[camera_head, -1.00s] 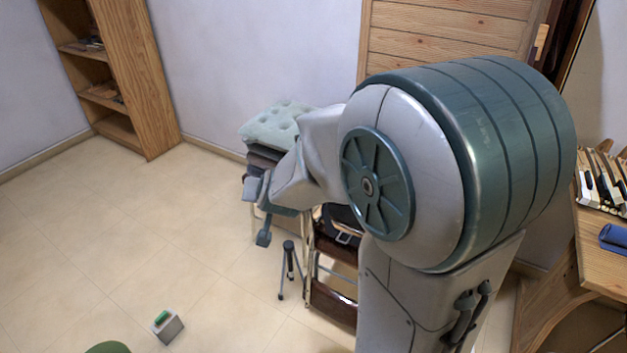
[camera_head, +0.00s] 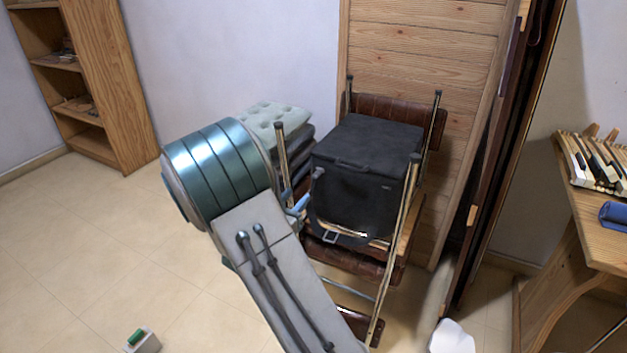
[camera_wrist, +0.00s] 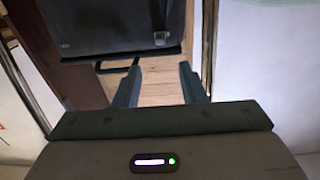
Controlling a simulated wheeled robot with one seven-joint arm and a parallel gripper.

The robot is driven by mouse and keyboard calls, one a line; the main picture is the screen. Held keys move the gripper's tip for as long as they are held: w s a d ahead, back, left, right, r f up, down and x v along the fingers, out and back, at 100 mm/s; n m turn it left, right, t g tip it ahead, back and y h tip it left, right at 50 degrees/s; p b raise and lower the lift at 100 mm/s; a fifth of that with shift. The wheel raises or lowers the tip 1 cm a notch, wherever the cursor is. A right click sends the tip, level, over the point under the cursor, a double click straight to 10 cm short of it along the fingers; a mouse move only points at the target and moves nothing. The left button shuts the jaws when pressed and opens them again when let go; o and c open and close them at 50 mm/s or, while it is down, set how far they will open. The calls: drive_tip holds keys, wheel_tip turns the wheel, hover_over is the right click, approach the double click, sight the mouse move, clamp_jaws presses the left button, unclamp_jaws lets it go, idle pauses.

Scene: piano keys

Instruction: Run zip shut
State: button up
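A dark bag (camera_head: 365,180) sits on stacked chairs with brown seats in the head view. A seam line runs along its upper edge, and a strap with a buckle hangs at its lower front. I cannot tell whether its zip is open or shut. The bag's dark side (camera_wrist: 125,28) also fills the top of the wrist view. My gripper (camera_wrist: 160,82) is open and empty in the wrist view, its two fingers apart just short of the bag. In the head view my arm mostly hides the gripper, to the left of the bag.
Chair legs (camera_head: 397,250) stand upright around the bag. Grey cushions (camera_head: 270,120) are stacked to its left, and a wooden panel (camera_head: 420,60) stands behind it. A workbench (camera_head: 600,235) with piano keys (camera_head: 598,165) is at the right. The floor at left is mostly clear.

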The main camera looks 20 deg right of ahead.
sight(314, 176)
drive_tip(key=b+x, duration=0.1)
drive_tip(key=x, duration=1)
drive_tip(key=shift+w, duration=0.1)
clamp_jaws()
